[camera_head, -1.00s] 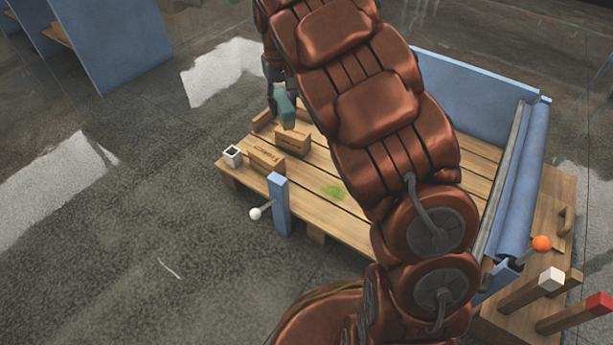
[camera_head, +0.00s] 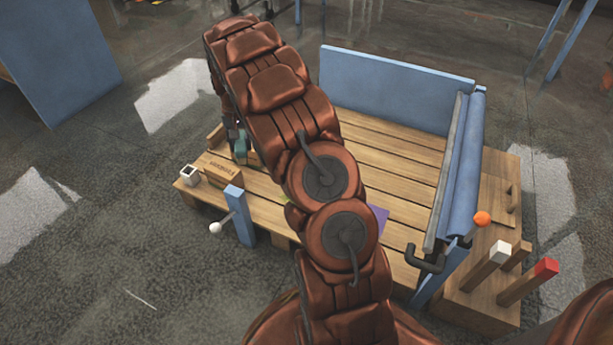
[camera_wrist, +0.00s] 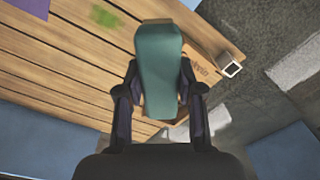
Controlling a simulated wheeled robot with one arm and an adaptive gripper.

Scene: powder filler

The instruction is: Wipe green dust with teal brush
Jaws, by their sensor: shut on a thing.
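The teal brush (camera_wrist: 159,70) is held between the two fingers of my gripper (camera_wrist: 160,90) in the wrist view. In the head view the brush (camera_head: 240,150) shows only in part at the left end of the pallet, next to my arm, close to the wooden boxes. The green dust (camera_wrist: 104,17) lies on the planks at the top of the wrist view, apart from the brush. In the head view my arm hides most of the dust; a small bit of green (camera_head: 288,217) shows at its edge.
A labelled wooden box (camera_head: 222,171) and a small white open cube (camera_head: 190,174) stand at the pallet's left edge. A purple patch (camera_head: 377,218) lies on the planks (camera_head: 385,160). A blue post with a white-knobbed lever (camera_head: 238,212) stands in front. A blue roller (camera_head: 462,170) borders the right.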

